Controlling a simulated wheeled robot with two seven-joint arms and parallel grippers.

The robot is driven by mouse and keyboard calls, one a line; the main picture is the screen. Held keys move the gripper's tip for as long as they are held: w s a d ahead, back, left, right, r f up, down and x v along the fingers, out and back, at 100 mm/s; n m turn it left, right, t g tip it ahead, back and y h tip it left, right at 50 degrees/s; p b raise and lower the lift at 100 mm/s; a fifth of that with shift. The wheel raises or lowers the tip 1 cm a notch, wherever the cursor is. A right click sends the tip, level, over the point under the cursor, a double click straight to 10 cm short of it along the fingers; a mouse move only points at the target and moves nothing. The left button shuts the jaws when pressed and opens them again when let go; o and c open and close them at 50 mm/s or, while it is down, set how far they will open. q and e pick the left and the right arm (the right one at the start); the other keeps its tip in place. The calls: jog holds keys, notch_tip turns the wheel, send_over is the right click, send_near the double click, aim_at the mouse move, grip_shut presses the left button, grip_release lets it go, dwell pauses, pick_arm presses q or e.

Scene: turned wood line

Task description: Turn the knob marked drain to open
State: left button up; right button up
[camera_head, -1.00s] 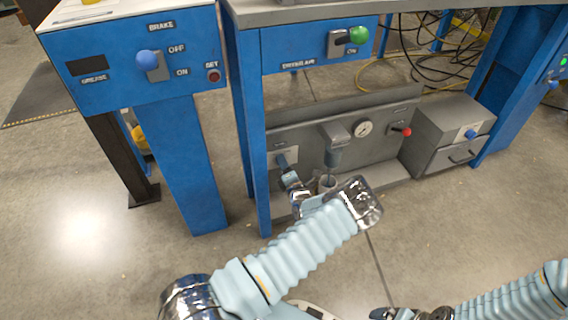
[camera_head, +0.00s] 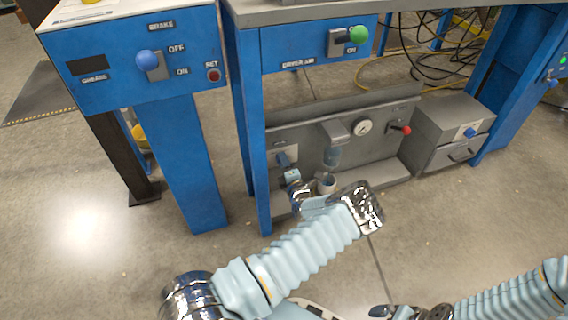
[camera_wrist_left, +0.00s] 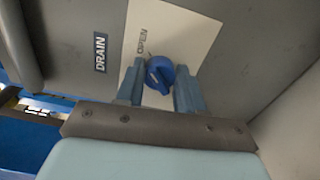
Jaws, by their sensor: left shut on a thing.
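The drain knob (camera_wrist_left: 158,76) is blue and round with a raised grip. It sits on a pale plate (camera_wrist_left: 165,30) beside a DRAIN label (camera_wrist_left: 101,52), with the word OPEN printed just above it. In the head view the knob (camera_head: 283,159) is at the left of the grey panel. My left gripper (camera_wrist_left: 160,67) is shut on the knob, one blue-grey finger on each side. In the head view the left gripper (camera_head: 292,176) is small and partly hidden by its wrist. My right arm enters at lower right; its gripper is out of view.
A blue table leg (camera_head: 252,170) stands close left. A grey box (camera_head: 445,135) stands right. Open floor lies in front.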

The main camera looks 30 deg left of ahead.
pick_arm(q)
jog(key=o, duration=1)
jog(key=shift+o, duration=0.2)
jog(key=shift+d, duration=0.1)
jog(key=p+v, duration=0.2)
jog(key=v, duration=1.1)
jog(key=shift+s+d, duration=0.25)
jog(key=shift+d, duration=0.05)
